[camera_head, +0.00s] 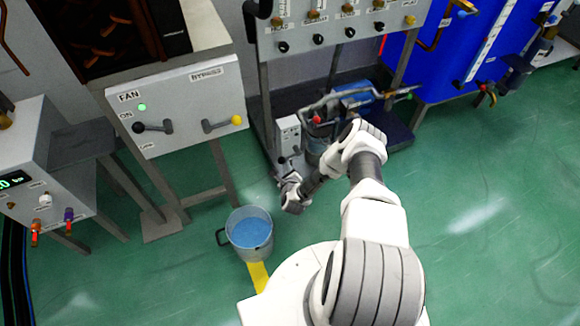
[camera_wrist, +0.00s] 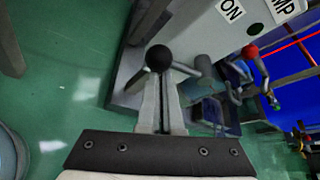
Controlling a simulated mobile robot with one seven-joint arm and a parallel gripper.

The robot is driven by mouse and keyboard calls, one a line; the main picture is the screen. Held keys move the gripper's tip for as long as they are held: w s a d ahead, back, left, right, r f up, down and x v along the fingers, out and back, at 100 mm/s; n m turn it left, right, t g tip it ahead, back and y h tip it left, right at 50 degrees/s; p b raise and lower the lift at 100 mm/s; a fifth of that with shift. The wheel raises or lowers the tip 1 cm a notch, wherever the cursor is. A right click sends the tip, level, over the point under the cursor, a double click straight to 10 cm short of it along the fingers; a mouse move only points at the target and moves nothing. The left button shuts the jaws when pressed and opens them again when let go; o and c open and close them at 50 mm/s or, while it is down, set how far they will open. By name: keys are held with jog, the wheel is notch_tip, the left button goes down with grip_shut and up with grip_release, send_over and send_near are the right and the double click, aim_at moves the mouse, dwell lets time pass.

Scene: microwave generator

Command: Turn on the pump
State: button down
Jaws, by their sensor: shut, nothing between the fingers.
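The pump's grey switch box (camera_head: 288,133) stands low on the rack in the head view. In the wrist view the box (camera_wrist: 222,38) fills the upper right and carries an "ON" label and a partly cut-off label ending in "MP". Its lever has a black ball end (camera_wrist: 159,58) and a grey shaft running right to the box. My gripper (camera_head: 281,178) is low in front of the box. In the wrist view my gripper (camera_wrist: 160,84) is shut and empty, its fingertips just below the black ball. I cannot tell if they touch it.
A red-knobbed valve (camera_wrist: 250,52) and pipework are right of the box. A bucket of blue liquid (camera_head: 250,233) stands on the floor to the left. The fan panel (camera_head: 182,103) with its levers is at upper left. The green floor at right is clear.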

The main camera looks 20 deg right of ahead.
jog(key=shift+a+r, duration=0.15)
jog(key=shift+r, duration=1.9)
jog(key=s+p, duration=0.2)
jog(key=s, duration=0.7)
jog(key=shift+s+d+r+p, duration=0.2)
jog(key=shift+r+p, duration=0.15)
jog(key=shift+p, duration=0.05)
